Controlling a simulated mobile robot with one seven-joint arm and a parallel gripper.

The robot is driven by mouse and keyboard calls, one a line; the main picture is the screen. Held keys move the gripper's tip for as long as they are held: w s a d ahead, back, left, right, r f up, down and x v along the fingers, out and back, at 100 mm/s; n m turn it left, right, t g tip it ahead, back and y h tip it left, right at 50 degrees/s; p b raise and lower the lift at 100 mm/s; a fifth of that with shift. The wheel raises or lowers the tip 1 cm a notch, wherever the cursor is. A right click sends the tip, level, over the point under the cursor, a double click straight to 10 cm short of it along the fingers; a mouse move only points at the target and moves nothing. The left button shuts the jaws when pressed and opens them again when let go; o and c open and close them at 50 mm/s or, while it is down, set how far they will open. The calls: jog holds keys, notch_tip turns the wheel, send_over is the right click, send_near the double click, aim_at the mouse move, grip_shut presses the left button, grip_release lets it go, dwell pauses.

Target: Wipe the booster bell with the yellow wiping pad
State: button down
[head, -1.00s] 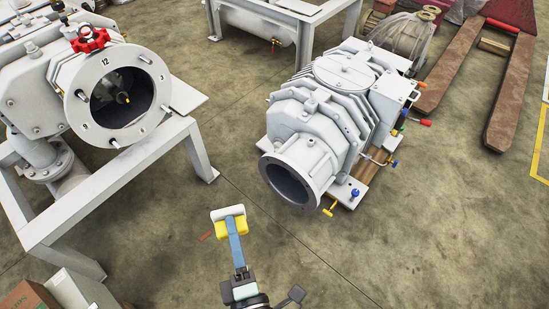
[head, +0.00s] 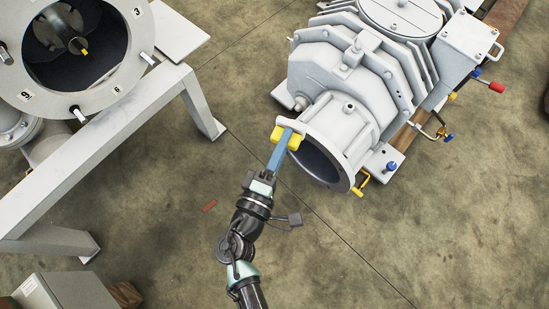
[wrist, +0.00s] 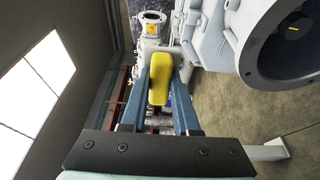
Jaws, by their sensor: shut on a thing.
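The booster bell (head: 328,127) is the white flared round mouth of the grey-white pump, facing the lower left in the head view with a dark inside. The yellow wiping pad (head: 293,143) has a white part along its far side. My gripper (head: 283,147) is shut on the pad with its blue fingers. The pad overlaps the left edge of the bell in the head view; I cannot tell whether it touches. In the wrist view the yellow pad (wrist: 160,85) sits between the blue fingers and hides part of the machine behind it.
A second white machine with a large numbered ring (head: 75,98) stands at the left on a white frame (head: 130,150). A grey box (head: 75,291) is at the lower left. Small coloured valve handles stick out near the pump's base.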

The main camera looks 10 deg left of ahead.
notch_tip(320, 180, down, 18)
jog(key=w+a+m+g+h+b, duration=0.1)
jog(key=a+m+g+h+b, duration=0.25)
jog(key=b, duration=1.05)
jog(key=w+d+h+b, duration=0.1)
jog(key=w+d+h, duration=0.1)
jog(key=w+d, duration=0.2)
jog(key=shift+w+d+r+t, duration=0.2)
jog(key=shift+w+d+t, duration=0.25)
jog(key=shift+w, duration=0.15)
jog(key=shift+b+x, duration=0.4)
jog(key=shift+x, duration=0.55)
jog(key=shift+s+d+p, duration=0.45)
jog(key=shift+s+d, duration=0.75)
jog(key=shift+d, duration=0.4)
jog(key=shift+w, duration=0.1)
